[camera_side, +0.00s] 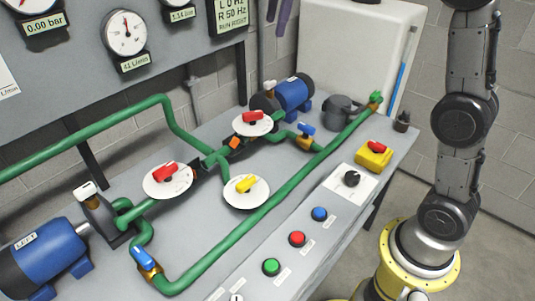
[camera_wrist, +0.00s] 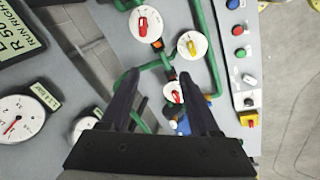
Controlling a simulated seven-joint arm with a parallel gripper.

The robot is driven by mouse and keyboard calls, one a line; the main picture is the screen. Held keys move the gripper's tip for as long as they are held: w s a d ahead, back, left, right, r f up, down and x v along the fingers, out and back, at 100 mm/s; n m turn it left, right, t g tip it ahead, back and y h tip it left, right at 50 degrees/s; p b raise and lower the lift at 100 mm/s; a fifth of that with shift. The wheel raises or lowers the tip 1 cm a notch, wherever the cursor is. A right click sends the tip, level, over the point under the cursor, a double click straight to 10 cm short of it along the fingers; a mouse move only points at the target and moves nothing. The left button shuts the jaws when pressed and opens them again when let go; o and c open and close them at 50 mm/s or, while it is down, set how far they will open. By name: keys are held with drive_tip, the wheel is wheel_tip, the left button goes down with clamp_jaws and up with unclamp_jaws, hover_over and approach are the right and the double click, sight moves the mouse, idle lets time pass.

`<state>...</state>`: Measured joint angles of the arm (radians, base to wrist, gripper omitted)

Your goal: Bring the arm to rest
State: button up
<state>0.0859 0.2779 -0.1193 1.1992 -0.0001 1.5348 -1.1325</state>
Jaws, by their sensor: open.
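My gripper (camera_wrist: 160,72) shows in the wrist view as two dark fingers set wide apart with nothing between them. It hangs above the bench, apart from the pipes and valves. The bench (camera_side: 345,225) carries green pipes, a left red-handled valve (camera_side: 167,180), a right red-handled valve (camera_side: 252,123), and a yellow-handled valve (camera_side: 246,189). A blue motor (camera_side: 50,258) labelled LEFT and another blue motor (camera_side: 292,92) stand at the pipe ends.
A panel with gauges (camera_side: 125,33) and a display (camera_side: 231,14) reading L 0 Hz, R 50 Hz stands behind. Green (camera_side: 271,267), red (camera_side: 297,238) and blue (camera_side: 319,213) buttons line the front edge. A yellow box with a red knob (camera_side: 374,154) sits near the right end.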

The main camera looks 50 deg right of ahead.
drive_tip(key=s+a+f+m+t, duration=0.1)
drive_tip(key=s+a+m, duration=0.1)
drive_tip(key=s, duration=0.7)
drive_tip(key=s+a+f+m+t, duration=0.1)
drive_tip(key=s+m, duration=0.1)
drive_tip(key=s, duration=0.8)
drive_tip(key=s+f+m, duration=0.4)
drive_tip(key=f, duration=0.3)
drive_tip(key=s+f+m, duration=0.4)
drive_tip(key=f, duration=0.3)
drive_tip(key=shift+s+a+t, duration=0.25)
drive_tip(key=shift+a+t, duration=0.15)
idle(2.1)
